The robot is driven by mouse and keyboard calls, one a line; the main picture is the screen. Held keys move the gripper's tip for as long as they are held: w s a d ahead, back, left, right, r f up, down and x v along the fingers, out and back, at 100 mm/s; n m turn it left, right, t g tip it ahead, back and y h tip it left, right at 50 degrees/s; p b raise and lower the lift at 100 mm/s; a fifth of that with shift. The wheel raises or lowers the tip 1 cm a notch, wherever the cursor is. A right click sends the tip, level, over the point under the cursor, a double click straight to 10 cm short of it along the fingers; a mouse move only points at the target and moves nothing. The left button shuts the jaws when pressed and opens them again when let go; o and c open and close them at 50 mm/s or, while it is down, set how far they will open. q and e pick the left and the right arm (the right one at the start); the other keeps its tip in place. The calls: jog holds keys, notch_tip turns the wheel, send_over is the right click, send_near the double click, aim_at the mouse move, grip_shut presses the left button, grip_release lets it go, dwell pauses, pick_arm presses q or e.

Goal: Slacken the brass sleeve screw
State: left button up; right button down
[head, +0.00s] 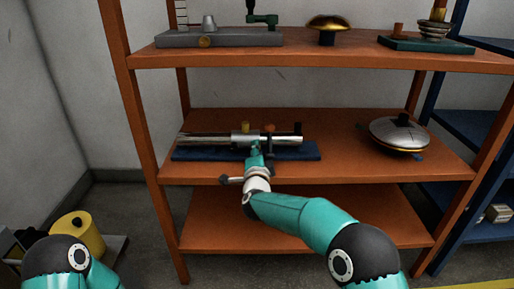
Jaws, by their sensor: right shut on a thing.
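A silver rod (205,139) lies lengthwise on a dark blue base (190,155) on the middle shelf. A grey sleeve (240,138) sits around the rod near its middle, with a small brass screw (245,127) standing on top. My right gripper (259,147) is at the front of the sleeve, just below and right of the screw. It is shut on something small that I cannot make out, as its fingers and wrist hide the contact. My left gripper is out of view; only part of its arm shows at the lower left.
An orange knob (269,128) and a dark knob (298,127) stand right of the sleeve. A round silver lidded object (399,134) sits on the right of the shelf (345,130). The upper shelf (350,57) overhangs. A yellow canister (80,231) stands lower left.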

jog(key=n, duration=0.1)
jog(key=n+p, duration=0.1)
jog(key=n, duration=0.1)
jog(key=n+p, duration=0.1)
jog(key=shift+s+a+f+n, duration=0.1)
jog(key=shift+a+f+n, duration=0.2)
jog(key=shift+n, duration=0.1)
jog(key=n+p, duration=0.3)
jog(key=n, duration=0.2)
jog(key=shift+d, duration=0.1)
jog(key=n+p, duration=0.2)
jog(key=n, duration=0.3)
jog(key=shift+f+n, duration=0.1)
jog(key=shift+n, duration=0.3)
jog(key=shift+d+f+n+p, duration=0.15)
jog(key=shift+n+p, duration=1)
jog(key=shift+n, duration=1.15)
jog(key=c, duration=1.2)
grip_release()
jog(key=shift+r, duration=0.35)
jog(key=shift+m, duration=0.3)
